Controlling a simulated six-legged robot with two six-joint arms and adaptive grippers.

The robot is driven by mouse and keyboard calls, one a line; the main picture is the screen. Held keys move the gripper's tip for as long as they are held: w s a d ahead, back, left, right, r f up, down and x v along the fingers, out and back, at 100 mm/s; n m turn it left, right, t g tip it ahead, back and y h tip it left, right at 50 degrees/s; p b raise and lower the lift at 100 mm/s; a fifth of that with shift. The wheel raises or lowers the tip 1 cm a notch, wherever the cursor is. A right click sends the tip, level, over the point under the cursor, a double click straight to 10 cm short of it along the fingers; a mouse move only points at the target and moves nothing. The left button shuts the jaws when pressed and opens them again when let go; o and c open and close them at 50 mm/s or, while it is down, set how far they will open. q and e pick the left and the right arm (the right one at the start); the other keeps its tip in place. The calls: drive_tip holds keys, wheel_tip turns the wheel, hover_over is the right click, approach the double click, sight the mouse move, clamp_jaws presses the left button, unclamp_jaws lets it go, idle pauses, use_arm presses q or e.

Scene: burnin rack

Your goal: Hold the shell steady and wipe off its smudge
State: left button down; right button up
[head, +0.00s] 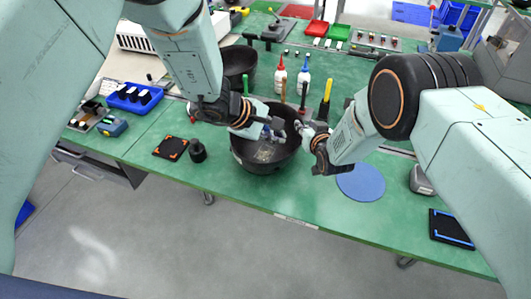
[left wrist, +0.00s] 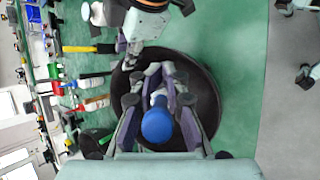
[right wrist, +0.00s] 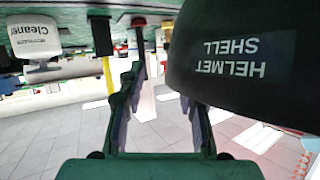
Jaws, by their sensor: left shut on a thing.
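The black helmet shell (head: 240,152) sits open side up on the green bench, and it also shows in the left wrist view (left wrist: 207,98). A pale brownish smudge (head: 264,154) shows on its inside in the head view. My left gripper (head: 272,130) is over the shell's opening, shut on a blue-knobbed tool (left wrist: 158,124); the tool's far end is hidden. My right gripper (head: 306,132) is at the shell's right rim, its fingers apart. In the right wrist view, the shell wall lettered "HELMET SHELL" (right wrist: 225,90) covers the right finger's tip; contact is unclear.
Another black bowl (head: 236,60) stands behind the shell. Two white bottles (head: 303,80) and upright handled tools (head: 325,100) stand behind right. A black square pad (head: 171,147) and small dark knob (head: 197,152) lie left, a blue disc (head: 361,182) right. The front edge is close.

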drive_tip(key=v, duration=1.2)
drive_tip(key=shift+f, duration=0.1)
